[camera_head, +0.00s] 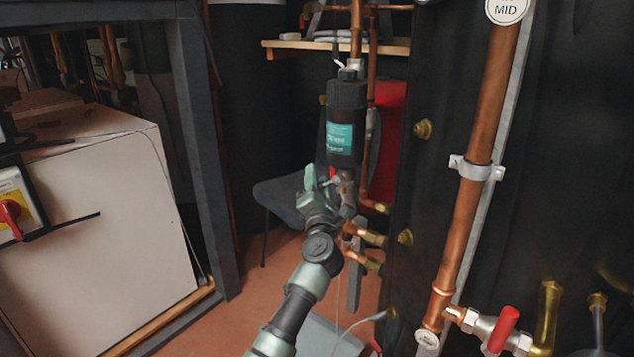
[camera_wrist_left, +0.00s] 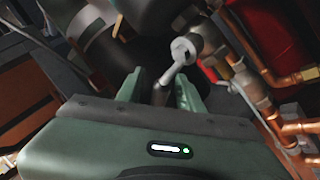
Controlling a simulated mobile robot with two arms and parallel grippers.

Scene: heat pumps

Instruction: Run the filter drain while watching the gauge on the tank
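The filter (camera_head: 346,112) is a black cylinder with a teal label, mounted upright on copper pipework in the head view. My left gripper (camera_head: 322,178) is at its lower end, partly covering the fittings there. In the left wrist view, the green fingers of this gripper (camera_wrist_left: 158,92) stand apart. A grey metal lever-like part with a round end (camera_wrist_left: 183,52) reaches between them; I cannot tell whether they touch it. The black tank (camera_head: 560,150) fills the right of the head view. No gauge face is clearly visible on it. My right gripper is not in view.
A copper pipe (camera_head: 468,215) runs down the tank front, with a round MID tag (camera_head: 507,9) and a red-handled valve (camera_head: 501,329). A pale cabinet (camera_head: 100,235) stands left behind a dark frame (camera_head: 200,130). A chair (camera_head: 280,197) and a shelf (camera_head: 330,45) are behind.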

